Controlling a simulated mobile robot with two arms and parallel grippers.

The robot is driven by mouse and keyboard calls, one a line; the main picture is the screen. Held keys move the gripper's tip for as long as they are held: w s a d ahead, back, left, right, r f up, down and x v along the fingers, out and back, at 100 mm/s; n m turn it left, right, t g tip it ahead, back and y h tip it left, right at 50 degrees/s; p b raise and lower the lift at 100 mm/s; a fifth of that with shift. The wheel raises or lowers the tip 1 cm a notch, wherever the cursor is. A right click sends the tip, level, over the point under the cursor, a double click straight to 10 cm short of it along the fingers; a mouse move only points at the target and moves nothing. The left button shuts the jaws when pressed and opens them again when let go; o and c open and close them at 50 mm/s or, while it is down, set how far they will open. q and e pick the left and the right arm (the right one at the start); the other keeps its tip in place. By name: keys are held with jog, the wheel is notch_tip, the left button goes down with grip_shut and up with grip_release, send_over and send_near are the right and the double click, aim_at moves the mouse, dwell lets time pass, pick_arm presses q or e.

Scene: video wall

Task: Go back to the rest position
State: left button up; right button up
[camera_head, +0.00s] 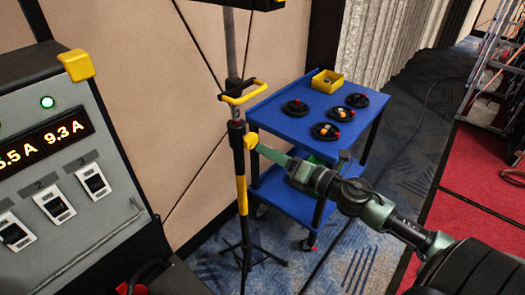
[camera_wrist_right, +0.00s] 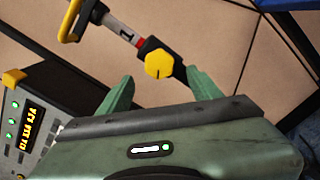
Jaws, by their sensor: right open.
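My right gripper (camera_head: 272,156) reaches in from the right in the head view, its green fingers pointing toward the stand pole (camera_head: 241,190). In the right wrist view the gripper (camera_wrist_right: 159,78) is open, with its two green fingers spread apart. A yellow knob (camera_wrist_right: 159,63) on the pole's dark collar shows between and beyond the fingertips. In the head view this knob (camera_head: 251,140) is close to the fingertips; I cannot tell whether they touch. Nothing is seen held. My left gripper is not in view.
A blue cart (camera_head: 283,122) behind my right gripper carries coiled black cables (camera_head: 326,131) and a yellow bin (camera_head: 327,81). A yellow handle (camera_head: 243,93) sits on the pole. A control panel (camera_head: 50,150) with lit readouts stands left. A ladder (camera_head: 490,70) stands right.

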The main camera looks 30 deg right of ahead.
jog(key=shift+v, duration=0.85)
